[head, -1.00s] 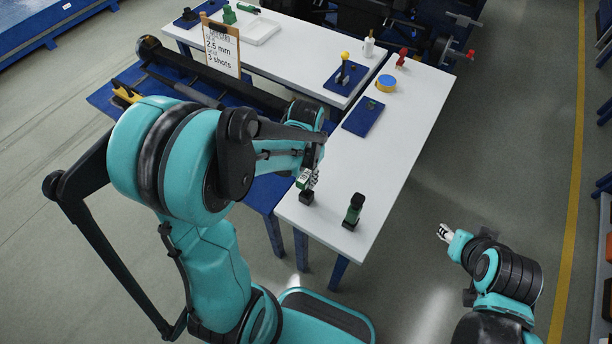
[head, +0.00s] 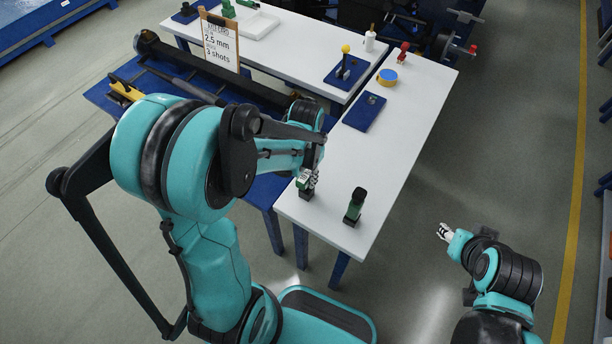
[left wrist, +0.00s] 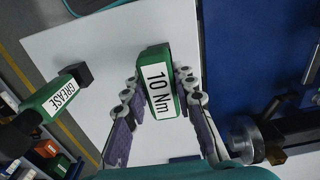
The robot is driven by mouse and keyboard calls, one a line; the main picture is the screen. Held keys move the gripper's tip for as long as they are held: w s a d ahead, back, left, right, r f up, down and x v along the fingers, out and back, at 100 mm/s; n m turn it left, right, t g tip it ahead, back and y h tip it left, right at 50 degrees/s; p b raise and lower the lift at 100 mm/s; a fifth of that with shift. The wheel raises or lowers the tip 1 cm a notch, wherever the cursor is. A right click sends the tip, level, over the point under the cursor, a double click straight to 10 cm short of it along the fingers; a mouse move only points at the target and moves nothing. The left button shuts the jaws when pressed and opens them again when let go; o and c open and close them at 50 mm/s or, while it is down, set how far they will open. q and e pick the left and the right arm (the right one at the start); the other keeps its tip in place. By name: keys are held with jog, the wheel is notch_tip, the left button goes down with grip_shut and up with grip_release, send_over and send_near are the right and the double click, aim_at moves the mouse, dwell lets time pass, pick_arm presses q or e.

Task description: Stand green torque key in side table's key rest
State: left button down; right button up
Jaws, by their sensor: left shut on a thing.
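The green torque key (left wrist: 157,82), with a white "10 Nm" label, is between the fingers of my left gripper (left wrist: 160,100) in the left wrist view. In the head view my left gripper (head: 307,181) is shut on it low over the near end of the white side table (head: 400,145). A small dark block (head: 306,194) shows just below the fingers; I cannot tell whether it touches the table. A blue plate (head: 364,113) with a small dark fitting, perhaps the key rest, lies farther back on this table. My right gripper (head: 445,232) is off the table's right side, apparently empty.
A yellow-blue roll (head: 387,80) and a red item (head: 402,52) stand beyond the plate. A yellow-topped tool (head: 345,60) stands on the back table.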

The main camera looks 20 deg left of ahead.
pick_arm(q)
jog(key=shift+f+b, duration=0.45)
jog(key=shift+f, duration=0.15)
jog(key=c, duration=1.2)
grip_release()
jog(key=shift+o, duration=0.2)
jog(key=shift+r, duration=0.1)
